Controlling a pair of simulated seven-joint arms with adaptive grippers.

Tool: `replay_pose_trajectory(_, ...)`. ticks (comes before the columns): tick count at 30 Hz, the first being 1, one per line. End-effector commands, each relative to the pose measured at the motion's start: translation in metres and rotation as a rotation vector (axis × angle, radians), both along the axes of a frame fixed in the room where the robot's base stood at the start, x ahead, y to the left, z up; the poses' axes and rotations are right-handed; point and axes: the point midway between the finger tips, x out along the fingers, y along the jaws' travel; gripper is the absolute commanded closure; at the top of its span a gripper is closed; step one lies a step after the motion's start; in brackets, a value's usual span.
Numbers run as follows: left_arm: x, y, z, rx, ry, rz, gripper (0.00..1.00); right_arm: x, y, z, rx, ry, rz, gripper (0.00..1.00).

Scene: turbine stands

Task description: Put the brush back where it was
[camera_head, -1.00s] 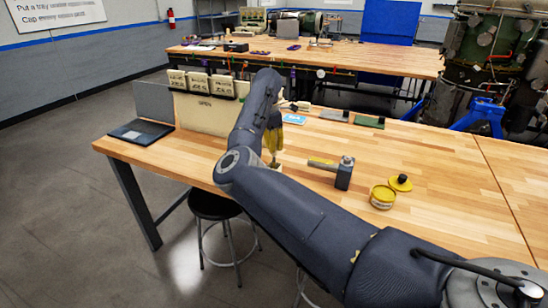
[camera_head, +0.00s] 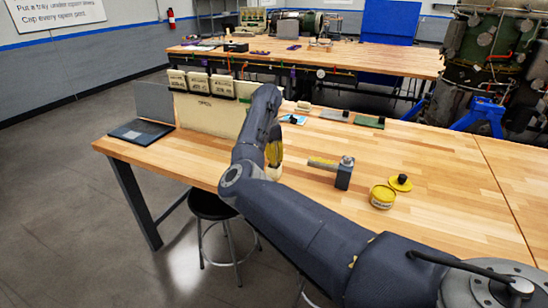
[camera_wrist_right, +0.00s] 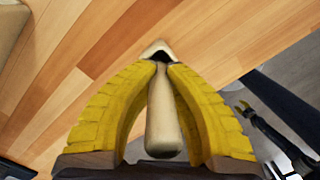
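My right gripper (camera_wrist_right: 160,64) has yellow ribbed fingers that close together around the pale handle of the brush (camera_wrist_right: 163,120). The handle runs between the fingers in the wrist view, and a whitish end shows beyond the fingertips. The bristles cannot be made out clearly. In the head view the right gripper (camera_head: 273,152) is partly hidden behind my forearm, above the front part of the near workbench (camera_head: 440,160). A small pale part shows just below it.
A hammer (camera_head: 344,174), a yellow tin (camera_head: 382,197) and its lid (camera_head: 400,183) lie to the right. A blue card (camera_head: 294,119) and a green item (camera_head: 368,122) lie further back. The bench's right side is clear.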

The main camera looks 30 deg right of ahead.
Motion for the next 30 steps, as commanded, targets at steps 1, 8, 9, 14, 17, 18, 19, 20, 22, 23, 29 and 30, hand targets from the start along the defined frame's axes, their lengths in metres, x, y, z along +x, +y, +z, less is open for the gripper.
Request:
replay_pose_trajectory(1, 0.000, 0.000, 0.000, 0.000, 0.000, 0.000, 0.56, 0.000, 0.000, 0.000, 0.000, 0.000, 0.000, 0.88)
replay_pose_trajectory(8, 0.000, 0.000, 0.000, 0.000, 0.000, 0.000, 0.56, 0.000, 0.000, 0.001, 0.000, 0.000, -0.001, 0.73)
replay_pose_trajectory(9, 0.000, 0.000, 0.000, 0.000, 0.000, 0.000, 0.56, 0.000, 0.000, 0.001, 0.000, 0.000, 0.000, 0.73)
replay_pose_trajectory(14, 0.000, 0.000, 0.000, 0.000, 0.000, 0.000, 0.56, 0.000, 0.000, 0.003, 0.001, -0.001, -0.001, 0.73)
replay_pose_trajectory(17, 0.000, 0.000, 0.000, 0.000, 0.000, 0.000, 0.56, 0.001, 0.001, 0.011, 0.001, -0.004, -0.002, 0.73)
replay_pose_trajectory(18, 0.000, 0.000, 0.000, 0.000, 0.000, 0.000, 0.56, 0.001, 0.002, 0.015, 0.001, -0.004, -0.002, 0.73)
replay_pose_trajectory(19, 0.000, 0.000, 0.000, 0.000, 0.000, 0.000, 0.56, 0.002, 0.002, 0.020, 0.001, -0.004, -0.001, 0.73)
replay_pose_trajectory(20, 0.000, 0.000, 0.000, 0.000, 0.000, 0.000, 0.56, 0.002, 0.003, 0.024, 0.001, -0.004, 0.000, 0.73)
replay_pose_trajectory(22, 0.000, 0.000, 0.000, 0.000, 0.000, 0.000, 0.56, 0.002, 0.004, 0.036, 0.002, -0.005, -0.002, 0.73)
replay_pose_trajectory(23, 0.000, 0.000, 0.000, 0.000, 0.000, 0.000, 0.56, 0.003, 0.005, 0.042, 0.002, -0.005, -0.001, 0.73)
replay_pose_trajectory(29, 0.000, 0.000, 0.000, 0.000, 0.000, 0.000, 0.56, 0.004, 0.008, 0.077, 0.001, -0.004, 0.000, 0.73)
replay_pose_trajectory(30, 0.000, 0.000, 0.000, 0.000, 0.000, 0.000, 0.56, 0.004, 0.009, 0.083, 0.000, -0.003, -0.001, 0.73)
